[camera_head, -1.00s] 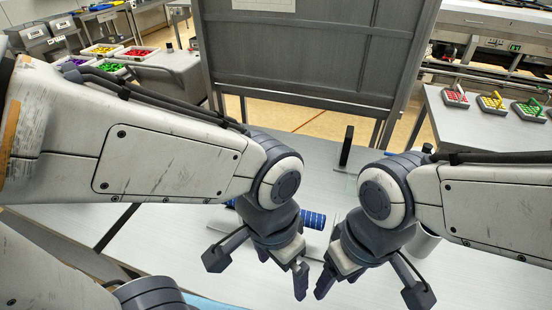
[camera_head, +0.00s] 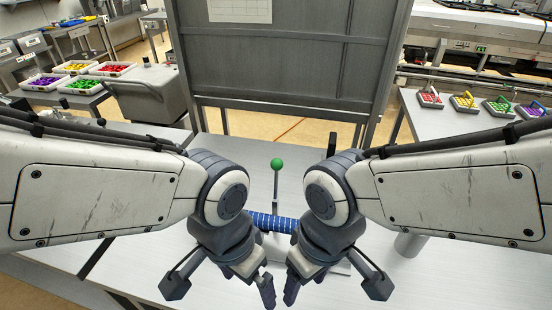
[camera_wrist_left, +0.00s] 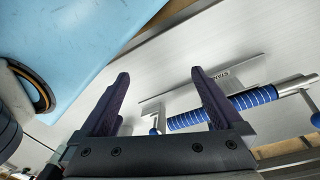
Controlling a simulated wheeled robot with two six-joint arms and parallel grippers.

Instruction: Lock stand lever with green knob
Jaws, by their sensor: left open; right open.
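The green knob (camera_head: 277,164) tops a thin upright metal lever (camera_head: 276,190) behind the gap between my arms. A blue ribbed cylinder (camera_head: 273,222) lies crosswise at its foot. It also shows in the left wrist view (camera_wrist_left: 254,97), beside a grey plate with partly hidden lettering (camera_wrist_left: 222,78); the green knob is not seen there. My left gripper (camera_head: 262,290) is open and empty, nearer than the lever and apart from it. Its two dark fingers (camera_wrist_left: 160,80) stand wide apart over the table. My right gripper (camera_head: 291,288) is close beside it, fingertips partly hidden.
A grey table (camera_head: 190,275) lies under both grippers. A dark post (camera_head: 331,147) and a grey cylinder (camera_head: 408,244) stand behind my right arm. A tall grey panel (camera_head: 285,70) stands behind the table. Trays of coloured items are far left, small coloured devices at right.

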